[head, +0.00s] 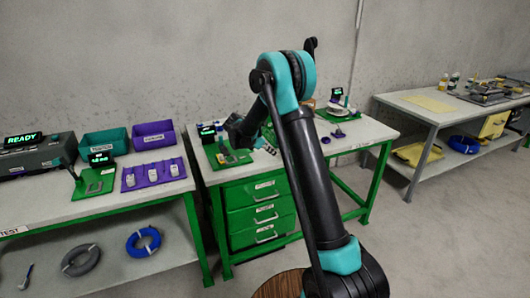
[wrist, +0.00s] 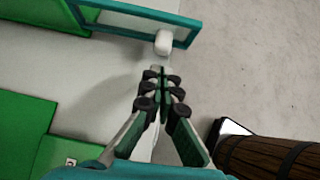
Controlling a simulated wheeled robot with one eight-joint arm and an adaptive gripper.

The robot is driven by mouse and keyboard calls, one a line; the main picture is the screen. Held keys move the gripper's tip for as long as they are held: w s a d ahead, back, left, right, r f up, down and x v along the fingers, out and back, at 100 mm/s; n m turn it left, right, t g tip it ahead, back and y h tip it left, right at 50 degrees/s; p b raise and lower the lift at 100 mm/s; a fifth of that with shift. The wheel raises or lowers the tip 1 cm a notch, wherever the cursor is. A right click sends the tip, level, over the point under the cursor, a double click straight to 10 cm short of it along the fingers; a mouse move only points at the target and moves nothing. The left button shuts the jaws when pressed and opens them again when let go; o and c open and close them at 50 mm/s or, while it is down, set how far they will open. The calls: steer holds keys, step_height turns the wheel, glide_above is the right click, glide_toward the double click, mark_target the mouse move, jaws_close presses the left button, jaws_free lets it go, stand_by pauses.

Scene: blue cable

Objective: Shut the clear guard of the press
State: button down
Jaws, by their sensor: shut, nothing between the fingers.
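The clear guard (wrist: 120,18) shows at the top of the wrist view as a see-through panel in a teal frame, with a white knob (wrist: 163,43) near its right end. My gripper (wrist: 160,76) is shut and empty. Its fingertips point at the knob and look close to it; I cannot tell if they touch. In the head view my gripper (head: 268,148) is small, over the middle bench (head: 202,174). My arm hides much of that bench, and I cannot make out the guard or press there.
A green plate (wrist: 25,125) lies at left in the wrist view. Left of my gripper in the head view is a green board (head: 228,158) with a small display. A purple tray (head: 153,174) and two bins (head: 105,142) stand on the left bench. Another bench (head: 425,104) stands at right.

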steer(key=shift+w+d, duration=0.3)
steer(key=shift+d, duration=0.45)
